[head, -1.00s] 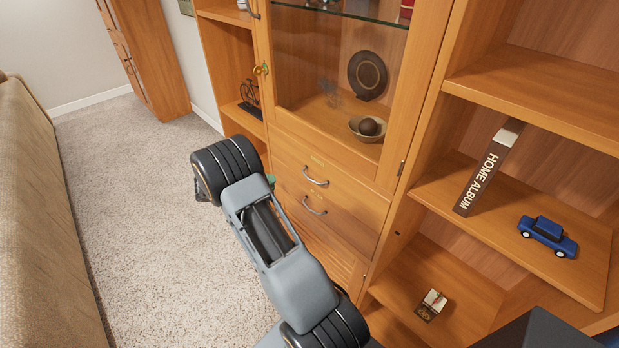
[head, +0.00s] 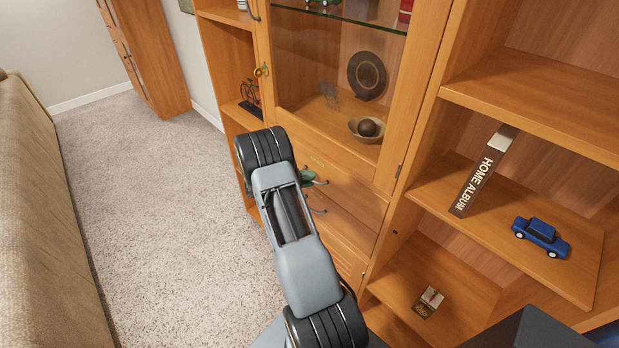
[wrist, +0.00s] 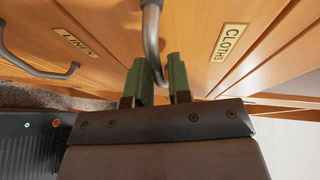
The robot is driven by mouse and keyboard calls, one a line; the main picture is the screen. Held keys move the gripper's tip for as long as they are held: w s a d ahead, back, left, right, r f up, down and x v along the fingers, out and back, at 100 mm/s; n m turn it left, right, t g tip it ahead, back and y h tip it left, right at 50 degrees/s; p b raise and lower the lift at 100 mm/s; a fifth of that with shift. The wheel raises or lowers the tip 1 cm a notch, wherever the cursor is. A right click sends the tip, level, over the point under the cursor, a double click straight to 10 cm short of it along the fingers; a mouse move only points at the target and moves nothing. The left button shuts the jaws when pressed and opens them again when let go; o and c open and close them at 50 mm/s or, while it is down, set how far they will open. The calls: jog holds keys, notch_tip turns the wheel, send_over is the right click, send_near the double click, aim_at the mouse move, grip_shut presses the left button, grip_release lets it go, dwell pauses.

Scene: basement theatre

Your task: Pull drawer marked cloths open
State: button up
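The drawer marked CLOTHS (head: 350,190) is the upper of two wooden drawers under the glass cabinet and looks closed. Its label (wrist: 229,42) shows right of centre in the wrist view. Its curved metal handle (wrist: 152,30) comes down between the green fingers of my gripper (wrist: 161,68). The fingers stand apart on either side of the handle, with a gap still visible at the right finger. In the head view, my gripper (head: 308,177) is at the upper handle, partly hidden by my wrist.
The LINEN drawer, with its label (wrist: 76,43) and handle (wrist: 40,66), lies just below. Open shelves to the right hold a home album (head: 484,170) and a blue toy car (head: 541,236). Carpet (head: 150,200) is clear to the left, up to a sofa (head: 35,220).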

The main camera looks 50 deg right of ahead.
jog(key=shift+s+d, duration=0.1)
jog(key=shift+d, duration=0.1)
jog(key=shift+c, duration=0.3)
grip_shut()
